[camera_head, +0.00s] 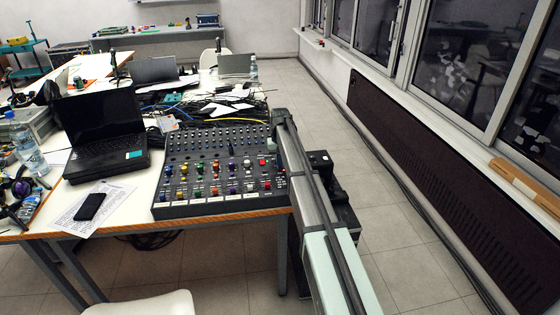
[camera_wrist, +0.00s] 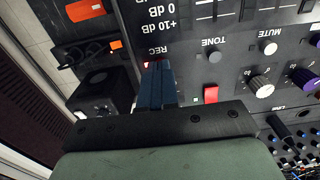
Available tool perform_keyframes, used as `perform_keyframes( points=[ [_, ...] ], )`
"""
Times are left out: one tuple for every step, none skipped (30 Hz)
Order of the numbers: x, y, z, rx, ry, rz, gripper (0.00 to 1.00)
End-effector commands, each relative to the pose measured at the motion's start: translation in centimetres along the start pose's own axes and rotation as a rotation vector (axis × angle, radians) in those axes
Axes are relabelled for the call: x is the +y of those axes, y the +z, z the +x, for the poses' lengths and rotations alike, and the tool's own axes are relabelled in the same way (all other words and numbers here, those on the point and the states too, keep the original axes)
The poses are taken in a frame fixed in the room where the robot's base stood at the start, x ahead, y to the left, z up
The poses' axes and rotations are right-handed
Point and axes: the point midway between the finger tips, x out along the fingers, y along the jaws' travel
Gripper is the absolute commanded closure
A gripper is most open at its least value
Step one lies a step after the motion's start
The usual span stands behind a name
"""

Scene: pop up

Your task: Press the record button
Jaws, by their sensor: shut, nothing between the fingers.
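The mixing console (camera_head: 215,172) lies on the front right of the white table, with rows of coloured knobs and faders. In the wrist view its panel (camera_wrist: 225,35) carries a "REC" label (camera_wrist: 157,50). A small red part, the record button (camera_wrist: 147,65), shows just below that label and is mostly hidden by my fingertips. My gripper (camera_wrist: 157,70) is shut and empty, its blue-grey fingers together over or at this button; I cannot tell whether they touch it. In the head view my arm covers the console's right edge, and the fingertips are not clear.
Another red button (camera_wrist: 211,94) sits right of my fingers. A black laptop (camera_head: 103,130), a phone (camera_head: 90,206) on a paper and a water bottle (camera_head: 27,147) are left of the console. Cables (camera_head: 215,105) lie behind it. A black case (camera_head: 320,165) stands right of the table.

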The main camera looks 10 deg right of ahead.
Motion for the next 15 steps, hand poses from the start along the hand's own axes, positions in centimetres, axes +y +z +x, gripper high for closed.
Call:
perform_keyframes(
  points=[
    [0.00,0.00,-0.01,0.000,0.000,0.000,1.00],
    [0.00,0.00,-0.01,0.000,0.000,0.000,1.00],
    [0.00,0.00,-0.02,0.000,0.000,0.000,1.00],
    [0.00,0.00,-0.02,0.000,0.000,0.000,1.00],
    [0.00,0.01,-0.02,0.000,0.000,0.000,1.00],
    [0.00,0.00,0.00,0.000,0.000,0.000,1.00],
    [0.00,0.01,0.03,0.000,0.000,0.000,1.00],
    [0.00,0.01,0.07,0.000,0.000,0.000,1.00],
    [0.00,0.01,0.15,0.000,0.000,0.000,1.00],
    [0.00,0.01,0.22,-0.001,0.000,0.000,1.00],
    [0.00,0.01,0.31,-0.001,0.000,0.000,1.00],
    [0.00,0.02,0.45,-0.001,0.000,0.000,1.00],
    [0.00,0.02,0.56,-0.001,0.000,0.000,1.00],
    [0.00,0.02,0.67,-0.001,0.000,0.000,1.00],
    [0.00,0.03,0.83,-0.001,0.000,0.000,1.00]
  ],
)
